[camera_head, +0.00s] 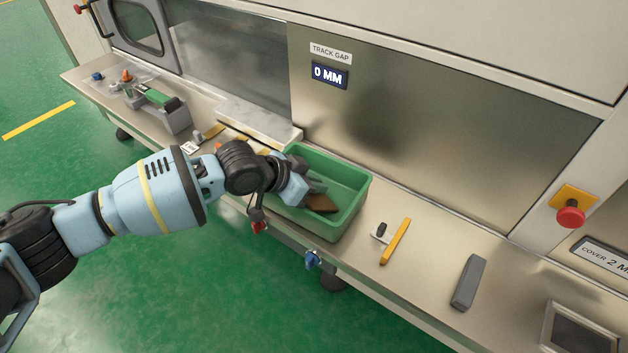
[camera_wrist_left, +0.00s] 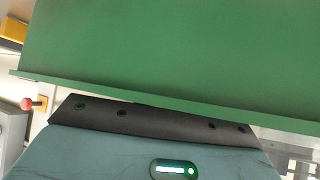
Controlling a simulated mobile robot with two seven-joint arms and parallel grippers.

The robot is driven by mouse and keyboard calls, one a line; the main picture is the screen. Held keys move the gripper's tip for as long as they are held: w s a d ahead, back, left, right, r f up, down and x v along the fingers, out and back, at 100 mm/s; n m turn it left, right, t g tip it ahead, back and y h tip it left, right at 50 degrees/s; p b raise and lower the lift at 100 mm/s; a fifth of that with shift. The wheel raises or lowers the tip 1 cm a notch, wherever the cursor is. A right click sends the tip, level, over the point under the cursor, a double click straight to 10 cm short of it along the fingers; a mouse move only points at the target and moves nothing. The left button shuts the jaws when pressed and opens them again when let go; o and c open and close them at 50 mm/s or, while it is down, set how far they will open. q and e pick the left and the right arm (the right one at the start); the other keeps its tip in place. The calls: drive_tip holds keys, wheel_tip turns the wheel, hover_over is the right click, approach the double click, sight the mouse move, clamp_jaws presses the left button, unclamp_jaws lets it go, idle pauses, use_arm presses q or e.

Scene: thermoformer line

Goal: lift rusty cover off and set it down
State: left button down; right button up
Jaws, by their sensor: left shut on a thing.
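The rusty cover (camera_head: 322,203) is a small brown flat piece inside the green bin (camera_head: 348,215), low near its floor. My left gripper (camera_head: 309,193) reaches over the bin's left side and is shut on the rusty cover. The gripper hides part of the cover. I cannot tell whether the cover touches the bin floor. The left wrist view is mostly filled by the green bin (camera_wrist_left: 180,50), with my gripper's housing below it; the fingertips and cover are hidden there. My right gripper is not in view.
The bin stands on a long metal bench (camera_head: 425,275) along the machine. A yellow bar (camera_head: 396,241) and a grey block (camera_head: 468,282) lie to its right, with some bare bench around them. A red emergency button (camera_head: 571,214) sits on the machine. A display reads 0 MM.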

use_arm(q)
drive_tip(key=c, duration=1.5)
unclamp_jaws()
drive_tip(key=shift+o, duration=0.5)
drive_tip(key=shift+r, duration=0.1)
drive_tip(key=v, duration=0.7)
drive_tip(key=shift+s+a+r+p, duration=0.15)
drive_tip(key=shift+a+r+p, duration=0.05)
drive_tip(key=shift+a+p, duration=0.1)
